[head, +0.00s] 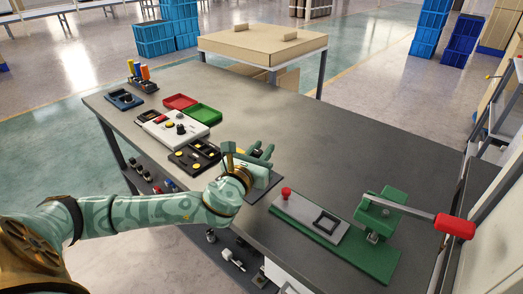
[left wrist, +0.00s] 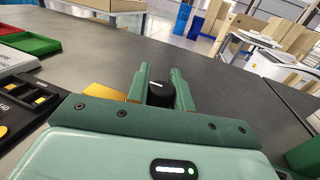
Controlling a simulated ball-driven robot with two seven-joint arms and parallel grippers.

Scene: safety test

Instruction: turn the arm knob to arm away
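A round black knob (left wrist: 160,93) with a white mark on top shows in the left wrist view. It stands between the two green fingers of my left gripper (left wrist: 161,82), which flank it closely. I cannot tell whether the fingers press on it or only stand around it. In the head view my left gripper (head: 263,151) is low over the middle of the table, pointing away and to the right. The hand hides the knob there. A dark plate (head: 262,190) lies partly under the hand. My right gripper is not in view.
A white control box (head: 172,130), a black panel with yellow parts (head: 194,157), and red (head: 180,101) and green (head: 203,113) trays lie left of the hand. A green press with a red-handled lever (head: 455,226) stands at right. The table (head: 330,130) behind the hand is clear.

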